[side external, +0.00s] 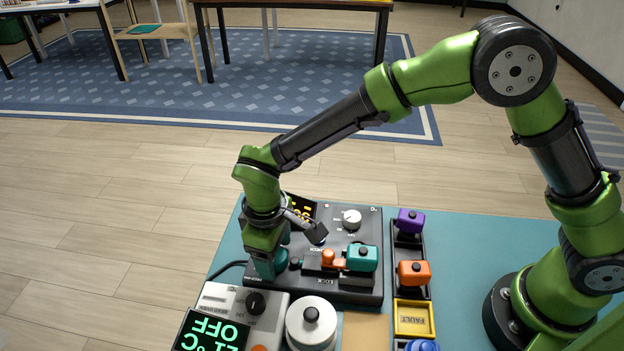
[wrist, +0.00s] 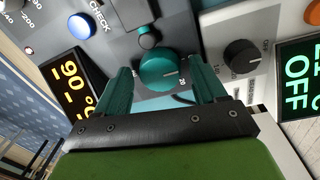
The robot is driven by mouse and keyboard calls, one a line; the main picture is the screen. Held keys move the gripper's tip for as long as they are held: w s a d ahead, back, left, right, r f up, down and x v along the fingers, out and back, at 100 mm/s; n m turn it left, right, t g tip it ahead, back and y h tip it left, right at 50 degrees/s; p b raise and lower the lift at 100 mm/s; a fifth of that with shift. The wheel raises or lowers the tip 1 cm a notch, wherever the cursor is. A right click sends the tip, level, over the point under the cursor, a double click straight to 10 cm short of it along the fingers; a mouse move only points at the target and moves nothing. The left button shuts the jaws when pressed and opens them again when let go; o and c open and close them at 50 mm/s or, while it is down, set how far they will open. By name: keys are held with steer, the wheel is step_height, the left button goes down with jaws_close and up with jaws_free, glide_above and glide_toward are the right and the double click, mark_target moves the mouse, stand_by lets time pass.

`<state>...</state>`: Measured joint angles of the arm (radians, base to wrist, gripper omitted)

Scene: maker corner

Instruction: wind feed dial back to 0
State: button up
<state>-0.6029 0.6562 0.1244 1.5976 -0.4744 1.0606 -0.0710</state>
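A round teal dial (wrist: 160,70) sits on the black machine panel (side external: 340,290). Its light pointer line faces right in the wrist view, near small scale numbers; one looks like 20. I cannot read a feed label or a 0 mark. My gripper (wrist: 160,84) has its teal fingers on either side of this dial, with visible gaps, so it is open and not clamped on it. In the side view my gripper (side external: 268,274) is low at the machine's left front edge and hides the dial.
An amber display (wrist: 78,88), a blue CHECK button (wrist: 82,24) and a white dial (side external: 351,218) share the panel. A grey box with a black knob (wrist: 240,54) stands close beside.

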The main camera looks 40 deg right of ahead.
stand_by(0.3)
step_height(320, 180, up, 17)
steer(key=a, duration=0.1)
steer(key=shift+s, duration=0.35)
steer(key=shift+f, duration=0.15)
steer(key=s+d+r+m+t+y, duration=0.1)
steer(key=s+d+m+t, duration=0.2)
steer(key=d, duration=1)
steer(key=s+d+r+m+t+y, duration=0.1)
steer(key=s+d+r+m+t, duration=0.1)
steer(key=s+d+m, duration=0.6)
steer(key=s+d+t, duration=0.1)
steer(key=d, duration=0.4)
steer(key=shift+s+d+r+t+y, duration=0.25)
steer(key=shift+s+t+y, duration=0.05)
steer(key=shift+t, duration=0.1)
